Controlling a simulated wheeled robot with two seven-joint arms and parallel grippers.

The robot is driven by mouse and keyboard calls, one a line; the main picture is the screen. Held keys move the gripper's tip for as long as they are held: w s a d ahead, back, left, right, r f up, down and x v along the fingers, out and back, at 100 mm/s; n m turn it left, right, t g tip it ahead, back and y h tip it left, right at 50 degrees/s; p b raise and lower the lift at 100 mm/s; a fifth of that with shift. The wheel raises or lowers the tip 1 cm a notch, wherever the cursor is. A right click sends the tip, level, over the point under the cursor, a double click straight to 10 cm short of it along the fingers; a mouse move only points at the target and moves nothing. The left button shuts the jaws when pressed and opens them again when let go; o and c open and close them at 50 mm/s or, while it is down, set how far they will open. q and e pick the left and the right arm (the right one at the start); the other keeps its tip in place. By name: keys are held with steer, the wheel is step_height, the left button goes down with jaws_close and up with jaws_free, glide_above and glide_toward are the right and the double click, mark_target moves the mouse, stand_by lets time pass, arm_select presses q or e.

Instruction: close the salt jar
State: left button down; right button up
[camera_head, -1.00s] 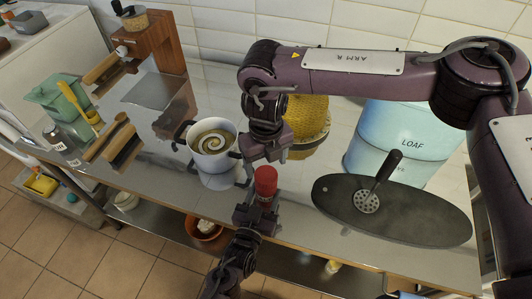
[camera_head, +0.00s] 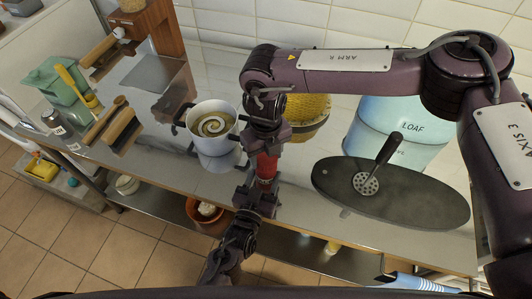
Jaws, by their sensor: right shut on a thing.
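The salt jar (camera_head: 265,169) is a small upright jar with a red lid, near the front edge of the steel counter. My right gripper (camera_head: 264,156) reaches down from above and is shut on the red lid, hiding its top. My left gripper (camera_head: 262,186) comes from the front and is shut on the jar's lower body, which its fingers mostly hide. I cannot tell how far the lid is seated on the jar.
A white pot (camera_head: 212,127) with a cream swirl stands left of the jar. A dark oval board (camera_head: 420,203) with a slotted masher (camera_head: 368,180) lies to the right. Behind are a yellow woven container (camera_head: 308,112) and a blue LOAF bin (camera_head: 395,130).

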steer(key=shift+c, duration=0.5)
steer(key=o, duration=1.2)
steer(key=shift+c, duration=0.2)
steer(key=shift+r, duration=0.15)
step_height(320, 180, up, 12)
arm_select(q)
steer(key=shift+c, duration=2.4)
jaws_free()
